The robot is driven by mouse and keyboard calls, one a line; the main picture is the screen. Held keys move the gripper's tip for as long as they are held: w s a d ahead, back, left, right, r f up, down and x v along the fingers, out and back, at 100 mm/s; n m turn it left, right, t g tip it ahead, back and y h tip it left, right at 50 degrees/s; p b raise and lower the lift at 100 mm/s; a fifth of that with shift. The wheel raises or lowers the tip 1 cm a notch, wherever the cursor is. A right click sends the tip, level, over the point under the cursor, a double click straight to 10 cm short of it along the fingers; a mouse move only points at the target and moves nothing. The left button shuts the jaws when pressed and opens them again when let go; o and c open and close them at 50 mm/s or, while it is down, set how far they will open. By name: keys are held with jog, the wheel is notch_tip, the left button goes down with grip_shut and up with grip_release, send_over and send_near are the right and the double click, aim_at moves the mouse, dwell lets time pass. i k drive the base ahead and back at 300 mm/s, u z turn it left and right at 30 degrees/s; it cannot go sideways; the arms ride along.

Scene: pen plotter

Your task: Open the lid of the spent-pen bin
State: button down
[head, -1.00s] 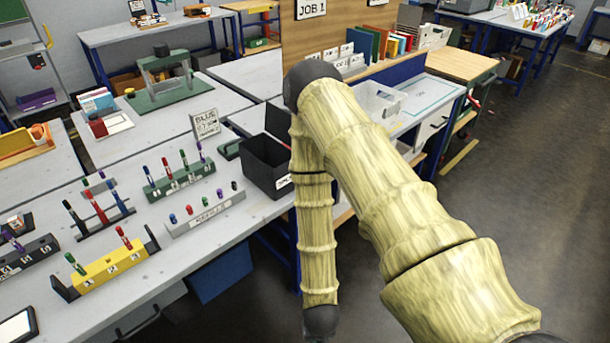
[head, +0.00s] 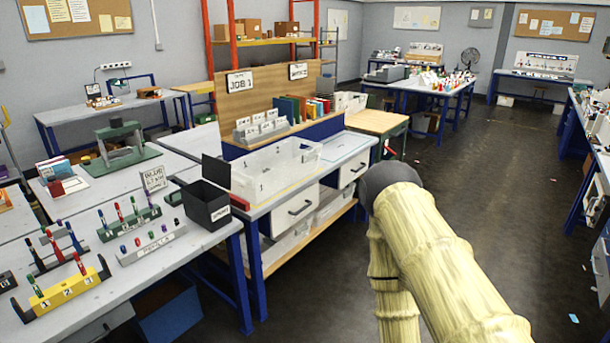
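The black open-topped bin (head: 207,206) with a small white label on its front stands at the right end of the grey pen table. I take it for the spent-pen bin; the label is too small to read. A dark flat panel (head: 215,171) stands upright at its back edge and looks like its lid, raised. The bin's inside is dark, and I cannot see what is in it. My arm's pale links cross the lower right, well away from the bin. My gripper is out of the picture.
Pen racks, including a yellow one (head: 62,297) and a grey one (head: 151,244), stand left of the bin. A clear tray (head: 275,172) stands on the bench behind it. A wooden-topped table (head: 376,122) is beyond. Open dark floor (head: 480,200) lies to the right.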

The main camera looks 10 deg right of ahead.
aim_at(217, 170)
jog(key=u, duration=1.05)
jog(key=i, duration=1.7)
jog(key=z, duration=0.7)
